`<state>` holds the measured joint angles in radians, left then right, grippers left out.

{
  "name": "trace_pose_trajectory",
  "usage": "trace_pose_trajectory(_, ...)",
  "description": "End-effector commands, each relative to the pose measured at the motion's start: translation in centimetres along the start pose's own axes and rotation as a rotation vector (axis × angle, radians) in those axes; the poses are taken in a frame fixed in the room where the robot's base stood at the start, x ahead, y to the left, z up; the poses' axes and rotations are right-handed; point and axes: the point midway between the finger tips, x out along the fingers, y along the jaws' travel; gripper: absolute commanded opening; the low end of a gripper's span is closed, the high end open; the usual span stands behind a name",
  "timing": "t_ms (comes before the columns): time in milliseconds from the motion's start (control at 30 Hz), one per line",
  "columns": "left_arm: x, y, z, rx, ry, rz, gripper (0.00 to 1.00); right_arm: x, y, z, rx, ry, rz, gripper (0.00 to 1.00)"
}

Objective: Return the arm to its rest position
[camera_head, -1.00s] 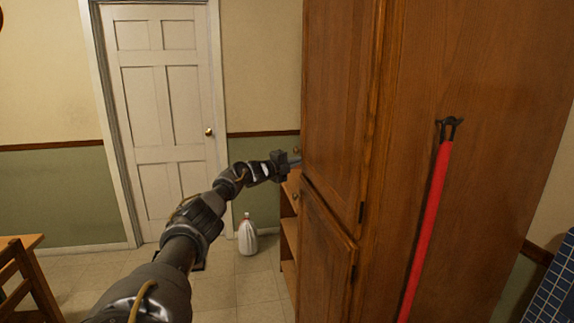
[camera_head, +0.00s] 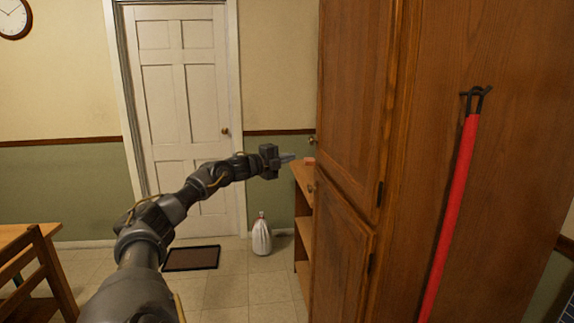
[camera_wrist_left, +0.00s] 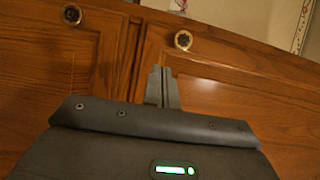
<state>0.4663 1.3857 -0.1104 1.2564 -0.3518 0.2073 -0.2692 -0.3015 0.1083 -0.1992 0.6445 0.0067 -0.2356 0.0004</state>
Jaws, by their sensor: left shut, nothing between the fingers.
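My left arm reaches out from the bottom left of the head view. My left gripper (camera_head: 287,159) is shut and empty, held in the air just left of the tall wooden cabinet (camera_head: 345,110). In the left wrist view the closed fingers (camera_wrist_left: 162,88) point at wooden cabinet doors (camera_wrist_left: 225,85) with two round knobs, and nothing is between them. My right gripper is not in view.
A low wooden shelf (camera_head: 303,215) stands beyond the cabinet, with a small reddish item (camera_head: 309,161) on its top. A white jug (camera_head: 262,236) and a dark mat (camera_head: 191,258) are on the floor. A red pole (camera_head: 452,210) stands along the cabinet side. A wooden chair (camera_head: 42,270) is at left.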

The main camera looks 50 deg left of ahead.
Motion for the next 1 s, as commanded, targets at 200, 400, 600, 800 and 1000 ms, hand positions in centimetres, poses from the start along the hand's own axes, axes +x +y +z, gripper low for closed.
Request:
trace_pose_trajectory(200,-0.4,0.0,-0.1,0.001,0.002,0.001,0.0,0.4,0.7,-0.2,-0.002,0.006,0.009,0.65)
trace_pose_trajectory(400,-0.5,-0.1,-0.1,0.001,0.002,0.0,0.0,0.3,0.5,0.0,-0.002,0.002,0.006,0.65)
trace_pose_trajectory(600,-0.5,-0.1,-0.1,-0.001,0.001,0.0,0.0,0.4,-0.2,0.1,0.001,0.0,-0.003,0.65)
trace_pose_trajectory(800,-0.8,1.4,4.6,-0.106,-0.161,-0.011,0.0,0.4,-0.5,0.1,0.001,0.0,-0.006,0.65)
trace_pose_trajectory(1000,-0.2,16.2,7.3,-0.342,-0.341,0.079,0.0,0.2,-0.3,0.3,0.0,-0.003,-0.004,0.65)
